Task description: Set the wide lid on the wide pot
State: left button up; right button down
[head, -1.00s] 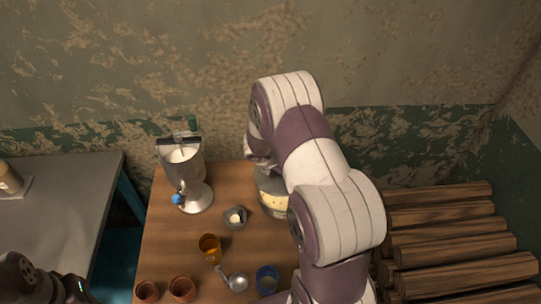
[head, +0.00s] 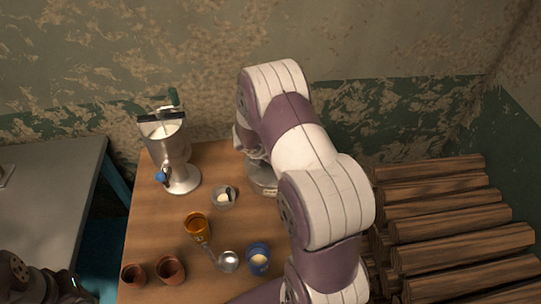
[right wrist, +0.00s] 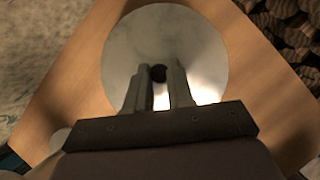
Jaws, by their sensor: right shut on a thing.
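The wide lid (right wrist: 205,50) is a round, shiny metal disc with a small dark knob, seen from above in the right wrist view. My right gripper (right wrist: 158,74) is shut on the lid's knob. In the head view, the wide pot (head: 263,188) shows only as a grey metal edge at the back of the wooden table, behind my right arm. The lid covers the pot's place in the wrist view, and I cannot tell whether it touches the rim. My left gripper (head: 62,293) is partly in view at the lower left, its jaws unclear.
A metal milk vessel (head: 172,160) with a blue tap stands at the back left of the table (head: 160,225). A small bowl (head: 223,197), an amber cup (head: 196,226), a ladle (head: 228,261), a blue cup (head: 258,258) and clay cups (head: 170,270) stand in front. Logs (head: 450,225) lie right.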

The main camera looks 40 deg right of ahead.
jog(key=shift+s, duration=0.25)
jog(key=shift+w, duration=0.15)
dwell(0.3)
jog(key=shift+c, duration=2.2)
grip_release()
notch_tip(320, 180, up, 6)
jog(key=p, duration=0.5)
